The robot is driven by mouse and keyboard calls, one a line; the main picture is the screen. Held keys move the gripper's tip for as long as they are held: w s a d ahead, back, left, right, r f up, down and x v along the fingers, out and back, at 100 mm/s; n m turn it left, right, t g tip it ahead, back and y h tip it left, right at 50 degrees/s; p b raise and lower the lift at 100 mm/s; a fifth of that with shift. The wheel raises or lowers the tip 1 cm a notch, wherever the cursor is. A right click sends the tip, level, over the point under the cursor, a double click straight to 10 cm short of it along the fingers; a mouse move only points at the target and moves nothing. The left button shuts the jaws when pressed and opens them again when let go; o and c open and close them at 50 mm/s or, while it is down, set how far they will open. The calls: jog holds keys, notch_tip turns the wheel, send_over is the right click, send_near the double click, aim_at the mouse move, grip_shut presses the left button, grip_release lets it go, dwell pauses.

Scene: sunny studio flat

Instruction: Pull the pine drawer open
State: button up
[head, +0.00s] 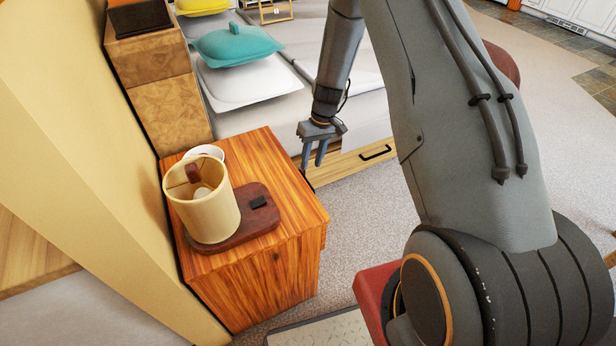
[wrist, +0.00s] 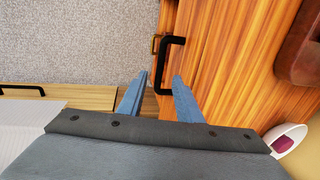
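The striped orange-brown wooden bedside cabinet (head: 262,275) stands at left of centre in the head view. In the wrist view its wood (wrist: 222,60) fills much of the right half, and a black bar handle (wrist: 178,62) shows at its left edge. My gripper (head: 312,166) is beside the cabinet's far right edge. In the wrist view my gripper (wrist: 160,78) is open, with its fingertips at the near end of the handle. I cannot tell whether they touch it. The drawer front is mostly hidden in the head view, and no open gap shows clearly.
A cream lamp (head: 205,215) on a dark red base and a white bowl (head: 205,152) stand on the cabinet. The bed has a pale wood drawer (head: 345,163) with another black handle (head: 376,152). Grey carpet (head: 365,215) lies clear in front.

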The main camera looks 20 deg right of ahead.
jog(key=f, duration=0.2)
jog(key=a+f, duration=0.1)
jog(key=f, duration=0.4)
jog(key=shift+s+a+f+p, duration=0.1)
jog(key=shift+s+a+p, duration=0.05)
jog(key=shift+a+p, duration=0.15)
grip_shut()
